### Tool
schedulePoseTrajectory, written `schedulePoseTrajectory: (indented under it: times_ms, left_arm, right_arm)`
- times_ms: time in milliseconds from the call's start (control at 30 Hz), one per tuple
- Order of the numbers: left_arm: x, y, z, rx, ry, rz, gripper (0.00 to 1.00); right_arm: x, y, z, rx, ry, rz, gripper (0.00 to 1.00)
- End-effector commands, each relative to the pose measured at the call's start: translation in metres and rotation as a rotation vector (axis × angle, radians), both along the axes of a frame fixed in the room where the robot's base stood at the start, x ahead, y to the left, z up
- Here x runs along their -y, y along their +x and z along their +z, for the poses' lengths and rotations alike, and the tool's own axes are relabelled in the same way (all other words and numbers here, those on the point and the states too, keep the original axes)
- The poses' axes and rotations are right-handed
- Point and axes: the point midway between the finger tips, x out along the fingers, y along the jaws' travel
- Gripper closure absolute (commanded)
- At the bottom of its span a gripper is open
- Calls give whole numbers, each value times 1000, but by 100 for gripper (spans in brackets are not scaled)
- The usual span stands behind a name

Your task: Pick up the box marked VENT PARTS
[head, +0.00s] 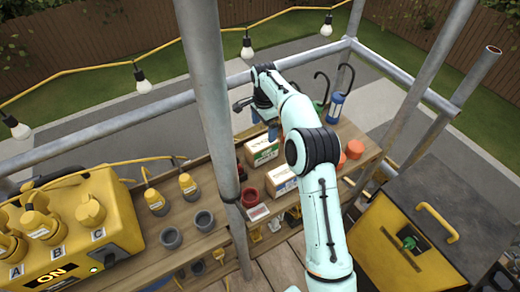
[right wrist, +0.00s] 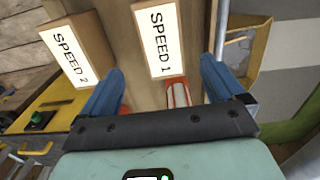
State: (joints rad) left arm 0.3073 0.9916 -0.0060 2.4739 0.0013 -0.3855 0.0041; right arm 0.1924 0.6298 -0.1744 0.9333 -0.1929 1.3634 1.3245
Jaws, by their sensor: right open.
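No lettering reading VENT PARTS can be made out in either view. In the head view, one cardboard box with a green-and-white label (head: 262,151) and another with an orange-and-white label (head: 281,181) stand on the wooden shelf; their print is too small to read. My right gripper (head: 265,125) is above and behind the green-labelled box, partly hidden by its own arm. In the right wrist view my right gripper (right wrist: 163,88) is open, with blue fingers apart. Beyond them are tan blocks lettered SPEED 1 (right wrist: 161,40) and SPEED 2 (right wrist: 68,55). My left gripper is not in view.
A red-and-white item (right wrist: 177,92) shows between the fingers in the wrist view. A grey upright pole (head: 212,100) stands left of the boxes.

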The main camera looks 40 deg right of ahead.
Motion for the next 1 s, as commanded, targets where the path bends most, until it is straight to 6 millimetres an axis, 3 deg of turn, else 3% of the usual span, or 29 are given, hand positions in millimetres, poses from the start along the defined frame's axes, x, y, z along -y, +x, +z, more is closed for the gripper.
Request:
schedulePoseTrajectory:
  times_ms: [33, 100, 467, 700, 967, 1000]
  left_arm:
    - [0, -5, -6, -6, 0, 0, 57]
    - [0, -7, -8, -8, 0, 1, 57]
    - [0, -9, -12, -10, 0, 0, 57]
    - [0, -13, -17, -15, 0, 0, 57]
    - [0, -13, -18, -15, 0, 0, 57]
    - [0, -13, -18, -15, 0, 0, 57]
  right_arm:
    - [0, -2, -14, -5, 1, 0, 4]
    - [0, -1, -25, -3, 1, 1, 4]
    - [-2, 1, -50, 0, 1, 2, 4]
    - [-4, 2, -86, -1, 1, 1, 4]
    - [-4, 3, -91, 4, 1, 1, 4]
    - [-4, 3, -91, 3, 1, 1, 11]
